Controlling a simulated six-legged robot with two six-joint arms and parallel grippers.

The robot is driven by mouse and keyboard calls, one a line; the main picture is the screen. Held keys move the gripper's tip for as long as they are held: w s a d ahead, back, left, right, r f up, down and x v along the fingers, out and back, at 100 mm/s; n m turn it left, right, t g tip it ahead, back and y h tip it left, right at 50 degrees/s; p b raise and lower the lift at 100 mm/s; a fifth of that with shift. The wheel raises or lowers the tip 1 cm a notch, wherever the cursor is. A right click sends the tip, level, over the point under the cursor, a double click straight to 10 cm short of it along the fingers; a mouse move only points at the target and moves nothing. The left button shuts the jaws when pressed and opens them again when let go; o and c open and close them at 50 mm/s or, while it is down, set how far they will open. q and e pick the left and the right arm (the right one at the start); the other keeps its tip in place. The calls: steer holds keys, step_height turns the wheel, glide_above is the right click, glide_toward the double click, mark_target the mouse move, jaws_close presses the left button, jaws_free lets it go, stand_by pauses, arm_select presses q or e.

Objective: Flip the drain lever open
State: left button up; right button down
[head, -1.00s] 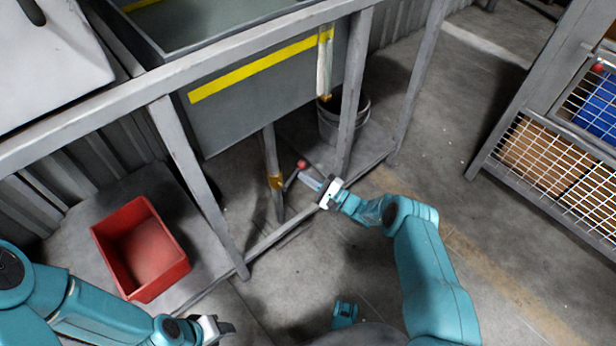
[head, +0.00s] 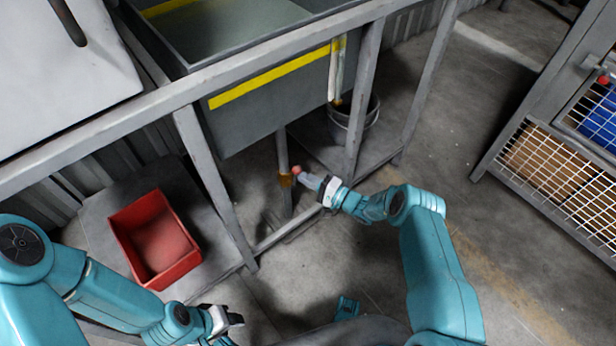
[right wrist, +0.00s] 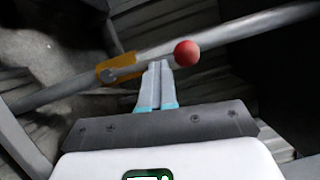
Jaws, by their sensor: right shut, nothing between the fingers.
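The drain lever has a red ball knob (head: 296,170) and an orange-yellow bracket (head: 286,180) on a vertical grey pipe (head: 283,150) under the tank (head: 250,122). In the right wrist view the knob (right wrist: 187,53) and bracket (right wrist: 115,68) show clearly, and the lever's rod appears nearly in line with the pipe. My right gripper (head: 312,181) is shut and empty. Its fingertips (right wrist: 158,66) are right at the rod between bracket and knob; I cannot tell if they touch. My left gripper (head: 236,320) is low, away from the lever; its jaws are unclear.
A red bin (head: 152,240) stands at left on the lower shelf. A metal bucket (head: 353,124) stands behind a frame leg (head: 362,95). The frame's lower rail (head: 290,228) runs near my right gripper. A mesh cage (head: 560,165) is at right, with open floor between.

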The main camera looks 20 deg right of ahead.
steer(key=shift+w+d+r, duration=0.1)
steer(key=shift+r, duration=0.05)
stand_by(0.3)
steer(key=w+d+v, duration=0.1)
steer(key=v, duration=1.2)
steer(key=shift+w+d, duration=0.3)
steer(key=shift+d, duration=0.1)
